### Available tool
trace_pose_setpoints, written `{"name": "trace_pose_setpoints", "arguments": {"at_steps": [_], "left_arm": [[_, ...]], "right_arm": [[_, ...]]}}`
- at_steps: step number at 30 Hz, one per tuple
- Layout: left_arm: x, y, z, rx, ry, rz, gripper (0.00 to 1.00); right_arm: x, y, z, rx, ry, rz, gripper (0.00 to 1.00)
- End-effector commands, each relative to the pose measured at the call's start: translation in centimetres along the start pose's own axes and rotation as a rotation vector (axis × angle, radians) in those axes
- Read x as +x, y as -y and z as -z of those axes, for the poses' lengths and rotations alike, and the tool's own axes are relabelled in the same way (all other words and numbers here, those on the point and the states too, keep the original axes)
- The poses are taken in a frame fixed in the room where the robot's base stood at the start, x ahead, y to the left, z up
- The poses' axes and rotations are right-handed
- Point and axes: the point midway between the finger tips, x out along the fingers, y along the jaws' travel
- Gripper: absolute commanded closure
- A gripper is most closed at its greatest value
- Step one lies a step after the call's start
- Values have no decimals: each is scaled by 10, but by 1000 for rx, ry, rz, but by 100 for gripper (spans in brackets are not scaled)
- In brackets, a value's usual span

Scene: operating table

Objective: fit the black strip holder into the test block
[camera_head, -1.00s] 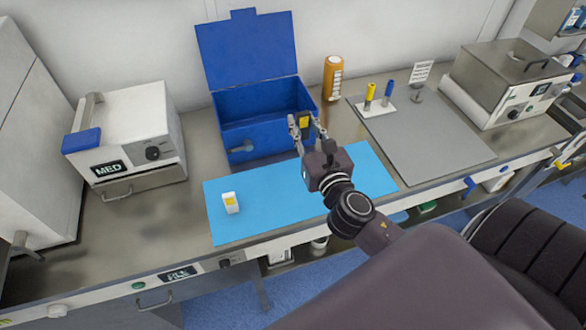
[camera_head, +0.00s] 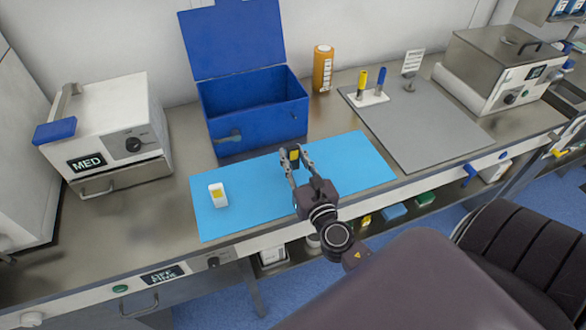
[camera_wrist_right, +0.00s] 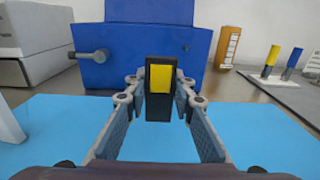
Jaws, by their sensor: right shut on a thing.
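The black strip holder (camera_head: 294,155) has a yellow patch on its face. My right gripper (camera_head: 293,160) is shut on it, above the blue mat (camera_head: 350,161). In the right wrist view the holder (camera_wrist_right: 152,108) stands upright between the fingertips, yellow side towards the camera. The test block (camera_head: 218,196), small and white with a yellow mark, stands on the left part of the mat, left of the gripper and apart from it. A slice of it shows at the left edge of the wrist view (camera_wrist_right: 9,124). My left gripper is not in view.
An open blue box (camera_head: 255,138) stands behind the mat. An orange bottle (camera_head: 322,69) is right of it. A grey mat (camera_head: 430,125) with a rack of yellow and blue tubes (camera_head: 371,97) lies to the right. A white MED device (camera_head: 105,130) is at left. The mat between gripper and block is clear.

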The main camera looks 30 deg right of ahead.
Motion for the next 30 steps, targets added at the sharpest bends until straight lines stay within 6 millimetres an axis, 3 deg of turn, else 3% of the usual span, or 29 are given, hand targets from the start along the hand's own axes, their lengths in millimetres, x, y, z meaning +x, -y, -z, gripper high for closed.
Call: {"name": "trace_pose_setpoints", "arguments": {"at_steps": [1, 6, 19, 20, 24, 30], "left_arm": [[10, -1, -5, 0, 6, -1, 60], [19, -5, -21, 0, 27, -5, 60], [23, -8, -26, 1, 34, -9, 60], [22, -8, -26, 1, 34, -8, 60], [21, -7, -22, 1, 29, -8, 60], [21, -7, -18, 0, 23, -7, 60]], "right_arm": [[0, 0, 14, -2, -2, -1, 97], [0, 0, 34, -2, -1, -1, 97], [0, 0, 39, -1, 0, 0, 97], [0, 0, 38, -1, 0, -1, 75], [0, 0, 37, -1, 0, 0, 60], [0, 0, 37, -1, -1, 0, 60]]}}
